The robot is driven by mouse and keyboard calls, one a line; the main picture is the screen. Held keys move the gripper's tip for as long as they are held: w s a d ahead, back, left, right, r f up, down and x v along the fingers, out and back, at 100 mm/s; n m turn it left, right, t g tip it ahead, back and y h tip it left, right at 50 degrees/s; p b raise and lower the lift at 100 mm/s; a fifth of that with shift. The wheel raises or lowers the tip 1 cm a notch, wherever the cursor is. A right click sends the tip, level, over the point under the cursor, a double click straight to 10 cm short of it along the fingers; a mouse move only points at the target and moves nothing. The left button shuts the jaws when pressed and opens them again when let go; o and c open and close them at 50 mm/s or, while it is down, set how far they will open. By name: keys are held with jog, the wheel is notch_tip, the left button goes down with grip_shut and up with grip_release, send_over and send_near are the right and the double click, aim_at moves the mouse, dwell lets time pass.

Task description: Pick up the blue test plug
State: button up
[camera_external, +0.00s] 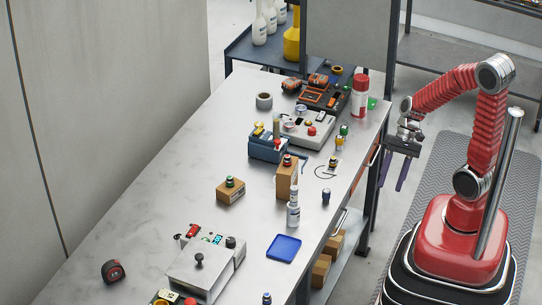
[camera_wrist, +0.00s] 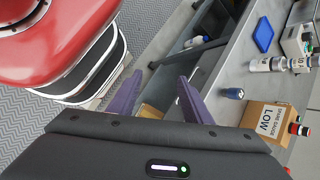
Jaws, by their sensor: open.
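In the wrist view a small blue plug (camera_wrist: 232,93) stands near the bench edge beside a cardboard box. Another small blue-topped piece (camera_external: 266,298) is at the bottom edge of the external view; I cannot tell if it is the same kind. My gripper (camera_external: 392,184) hangs off the right side of the bench, purple fingers apart and pointing down. In the wrist view my gripper (camera_wrist: 160,77) is open and empty, left of the plug.
The grey workbench (camera_external: 150,190) holds a blue tray (camera_external: 284,248), a white bottle (camera_external: 293,213), a tall cardboard box (camera_external: 286,180), a low cardboard box (camera_external: 230,191) and a red-and-white can (camera_external: 359,96). Bare surface surrounds the plug on several sides. Lower shelves show beneath the bench.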

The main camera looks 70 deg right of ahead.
jog(key=w+a+f+m+t+y, duration=0.1)
jog(key=w+a+m+t+y, duration=0.2)
jog(key=w+m, duration=0.45)
jog(key=m+t+y, duration=0.1)
jog(key=m+t, duration=0.3)
jog(key=m, duration=0.3)
send_near(330, 191)
jog(key=shift+s+d+r+n, duration=0.15)
jog(key=shift+s+d, duration=0.1)
jog(key=shift+d, duration=0.35)
jog(key=shift+s+d+r+n, duration=0.1)
jog(key=shift+s+d, duration=0.15)
jog(key=shift+d, duration=0.4)
jog(key=shift+x, duration=4.3)
jog(key=shift+x, duration=2.65)
jog(key=shift+d+f, duration=0.1)
